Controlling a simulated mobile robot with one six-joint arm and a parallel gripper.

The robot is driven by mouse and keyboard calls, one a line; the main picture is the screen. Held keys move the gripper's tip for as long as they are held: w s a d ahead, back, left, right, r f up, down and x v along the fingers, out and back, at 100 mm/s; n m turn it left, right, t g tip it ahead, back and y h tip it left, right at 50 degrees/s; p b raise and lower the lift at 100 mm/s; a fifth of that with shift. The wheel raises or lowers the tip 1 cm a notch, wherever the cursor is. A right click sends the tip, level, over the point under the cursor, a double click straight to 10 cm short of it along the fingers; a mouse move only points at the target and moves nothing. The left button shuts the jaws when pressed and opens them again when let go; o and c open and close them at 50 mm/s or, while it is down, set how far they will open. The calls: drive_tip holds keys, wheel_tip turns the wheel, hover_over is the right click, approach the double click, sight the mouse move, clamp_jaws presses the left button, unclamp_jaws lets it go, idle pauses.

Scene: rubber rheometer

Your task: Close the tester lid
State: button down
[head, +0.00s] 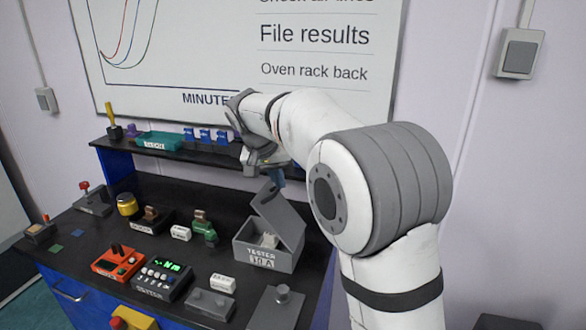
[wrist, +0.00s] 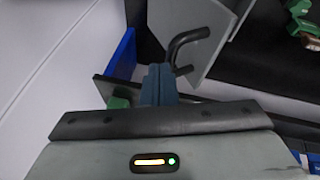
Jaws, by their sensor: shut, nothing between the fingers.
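The tester (head: 262,257) is a grey box labelled "TESTER" at the right of the bench. Its lid (head: 281,213) stands open, tilted up, and a pale block shows inside the box. In the wrist view the lid (wrist: 170,20) is a grey panel with a black bent handle (wrist: 186,46). My gripper (head: 277,180) is above the lid's upper edge. In the wrist view my gripper's blue fingers (wrist: 158,72) are shut and empty, close to the handle; I cannot tell whether they touch it.
A grey block with a round knob (head: 280,305) stands in front of the tester. A black device with green digits (head: 162,278) and a red device (head: 119,262) are to the left. A raised shelf (head: 170,157) runs behind, holding blue items.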

drive_tip(key=shift+h, duration=0.7)
drive_tip(key=w+a+f, duration=0.1)
drive_tip(key=a+f, duration=0.2)
drive_tip(key=w+a+f, duration=0.2)
drive_tip(key=a, duration=0.2)
drive_tip(key=w+a+f, duration=0.1)
drive_tip(key=a+f, duration=0.2)
drive_tip(key=shift+w+a+f, duration=0.2)
drive_tip(key=shift+a+f, duration=0.05)
drive_tip(key=shift+f, duration=0.1)
drive_tip(key=shift+w+a+f+b, duration=0.15)
drive_tip(key=shift+a+f, duration=0.15)
drive_tip(key=shift+f, duration=0.35)
drive_tip(key=shift+w+a+f+b, duration=0.15)
drive_tip(key=shift+a+f, duration=0.1)
drive_tip(key=shift+f, duration=0.4)
drive_tip(key=shift+s, duration=0.1)
